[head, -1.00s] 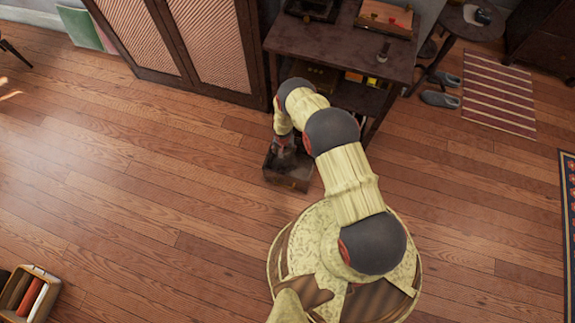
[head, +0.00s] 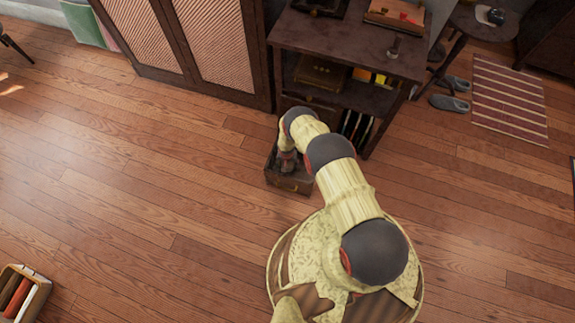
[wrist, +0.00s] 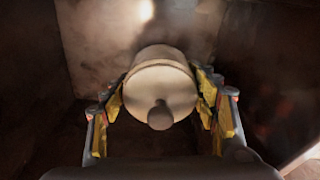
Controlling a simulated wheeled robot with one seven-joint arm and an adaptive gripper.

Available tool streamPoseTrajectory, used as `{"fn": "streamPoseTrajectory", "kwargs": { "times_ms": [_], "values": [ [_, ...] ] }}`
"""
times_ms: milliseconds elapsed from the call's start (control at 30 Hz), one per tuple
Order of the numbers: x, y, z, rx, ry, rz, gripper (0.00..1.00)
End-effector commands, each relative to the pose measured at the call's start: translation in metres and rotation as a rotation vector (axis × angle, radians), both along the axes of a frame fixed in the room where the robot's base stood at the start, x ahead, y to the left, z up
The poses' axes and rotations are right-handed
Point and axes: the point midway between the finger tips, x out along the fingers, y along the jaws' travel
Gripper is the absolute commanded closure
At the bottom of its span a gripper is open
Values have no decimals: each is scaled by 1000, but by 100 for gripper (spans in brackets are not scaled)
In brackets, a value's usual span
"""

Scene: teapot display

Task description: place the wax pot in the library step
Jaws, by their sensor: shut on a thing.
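The wax pot (wrist: 162,88) is a pale, round lidded pot with a small knob, seen from above in the wrist view. My gripper (wrist: 160,95) is shut on it, with yellow finger pads against both sides. In the head view my gripper (head: 287,158) points down into an open dark brown box (head: 290,185) on the floor, which seems to be the library step. The box has a small knob on its front. Brown walls surround the pot in the wrist view. My wrist mostly hides the pot in the head view, and I cannot tell whether it touches the box's bottom.
A dark shelf unit (head: 350,48) stands right behind the box, with a chest (head: 322,76) and books inside. A slatted cabinet (head: 205,45) is to its left. A crate of books (head: 22,292) lies at lower left. The wooden floor on the left is clear.

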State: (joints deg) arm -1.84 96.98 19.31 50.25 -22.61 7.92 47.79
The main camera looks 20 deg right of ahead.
Motion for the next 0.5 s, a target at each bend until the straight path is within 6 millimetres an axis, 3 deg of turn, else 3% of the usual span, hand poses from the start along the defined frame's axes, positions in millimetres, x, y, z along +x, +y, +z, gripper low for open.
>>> {"fn": "streamPoseTrajectory", "kwargs": {
  "times_ms": [500],
  "values": [
    [3, 0, -8, 0, -4, 0, 88]
  ]
}}
